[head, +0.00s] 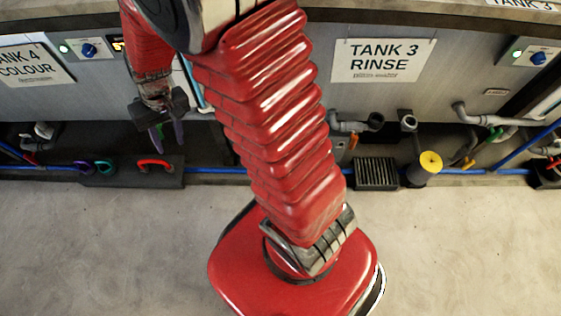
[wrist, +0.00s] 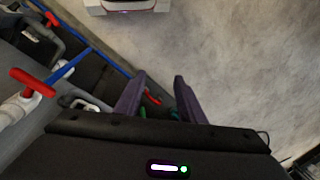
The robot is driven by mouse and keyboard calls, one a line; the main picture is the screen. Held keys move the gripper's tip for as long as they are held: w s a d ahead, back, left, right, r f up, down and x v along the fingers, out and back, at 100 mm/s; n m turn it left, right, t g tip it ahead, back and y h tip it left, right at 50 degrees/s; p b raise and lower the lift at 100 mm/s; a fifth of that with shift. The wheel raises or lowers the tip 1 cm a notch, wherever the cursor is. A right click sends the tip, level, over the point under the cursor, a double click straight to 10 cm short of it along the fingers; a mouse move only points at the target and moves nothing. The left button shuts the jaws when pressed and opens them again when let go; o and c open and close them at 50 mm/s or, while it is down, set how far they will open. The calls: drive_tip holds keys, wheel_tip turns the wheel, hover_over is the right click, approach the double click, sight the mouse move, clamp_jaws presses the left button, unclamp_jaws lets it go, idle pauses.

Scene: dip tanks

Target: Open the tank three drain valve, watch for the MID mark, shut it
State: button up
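The white TANK 3 RINSE sign (head: 382,60) hangs on the grey tank front, right of my arm. Grey pipe fittings (head: 352,124) and a small orange part (head: 353,141) show below it, partly behind my arm. I cannot tell which part is the tank three drain valve, and no MID mark is legible. My gripper (head: 166,138) hangs in front of the dark recess left of my arm, fingers apart and empty. In the wrist view its two purple fingers (wrist: 158,96) are apart. A red T-handle (wrist: 32,82) on a white pipe fitting (wrist: 14,110) stands left of them, not touched.
A dark pad (head: 130,181) with red, teal and purple curved handles lies on the floor below my gripper. A yellow-topped cylinder (head: 430,163) and a black grate (head: 376,174) stand right of my base. A blue pipe (head: 215,171) runs along the recess. The front floor is clear.

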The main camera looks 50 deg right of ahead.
drive_tip(key=s+d+r+n+t+h, duration=0.1)
drive_tip(key=s+r+t, duration=0.1)
drive_tip(key=s+r, duration=0.5)
drive_tip(key=s+d+r+n+t+h, duration=0.1)
drive_tip(key=s+d+r+t, duration=0.1)
drive_tip(key=s+r, duration=0.6)
wheel_tip(320, 180, up, 6)
drive_tip(key=shift+d+r+t, duration=0.15)
drive_tip(key=shift+r+t, duration=0.1)
drive_tip(key=shift+t, duration=0.35)
drive_tip(key=shift+c, duration=0.6)
